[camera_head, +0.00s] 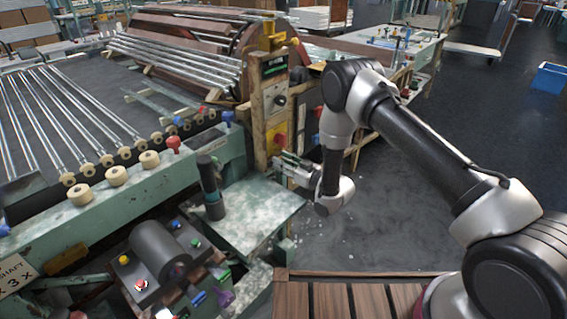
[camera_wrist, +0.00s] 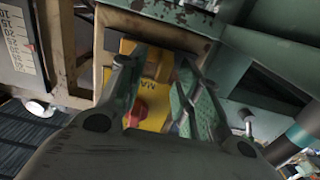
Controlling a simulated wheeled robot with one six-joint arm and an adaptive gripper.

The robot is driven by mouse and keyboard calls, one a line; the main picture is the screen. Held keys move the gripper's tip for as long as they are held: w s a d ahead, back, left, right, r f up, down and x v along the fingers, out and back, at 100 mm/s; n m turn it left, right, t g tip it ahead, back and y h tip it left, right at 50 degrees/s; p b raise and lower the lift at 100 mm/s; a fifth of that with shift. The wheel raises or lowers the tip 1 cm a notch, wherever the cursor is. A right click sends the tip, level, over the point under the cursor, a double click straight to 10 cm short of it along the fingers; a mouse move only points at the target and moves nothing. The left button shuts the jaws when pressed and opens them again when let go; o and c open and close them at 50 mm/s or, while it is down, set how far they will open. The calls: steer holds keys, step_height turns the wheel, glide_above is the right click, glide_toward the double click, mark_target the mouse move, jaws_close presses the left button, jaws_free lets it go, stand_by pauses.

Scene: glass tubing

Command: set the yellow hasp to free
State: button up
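A yellow panel (camera_head: 277,130) with a red knob (camera_head: 281,140) is on the front of the upright wooden post. In the wrist view the panel (camera_wrist: 153,118) carries dark letters, seen upside down, and the red knob (camera_wrist: 135,112) shows between my fingers. A yellow piece (camera_wrist: 128,46) shows just beyond the left fingertip; I cannot tell whether it is the hasp or how it is set. My gripper (camera_head: 276,162) is at the post, just below the red knob.
The post (camera_head: 258,125) also bears a grey plate with a dark knob (camera_head: 280,100) and a yellow part (camera_head: 272,40) on top. A dark upright cylinder (camera_head: 211,188) stands left of my gripper on the green bench (camera_head: 245,225). Open floor (camera_head: 375,215) lies right.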

mark_target(268, 161)
jaws_close()
steer(key=shift+s+a, duration=0.85)
steer(key=shift+s, duration=0.25)
jaws_free()
steer(key=shift+s+a, duration=0.1)
steer(key=v, duration=1.2)
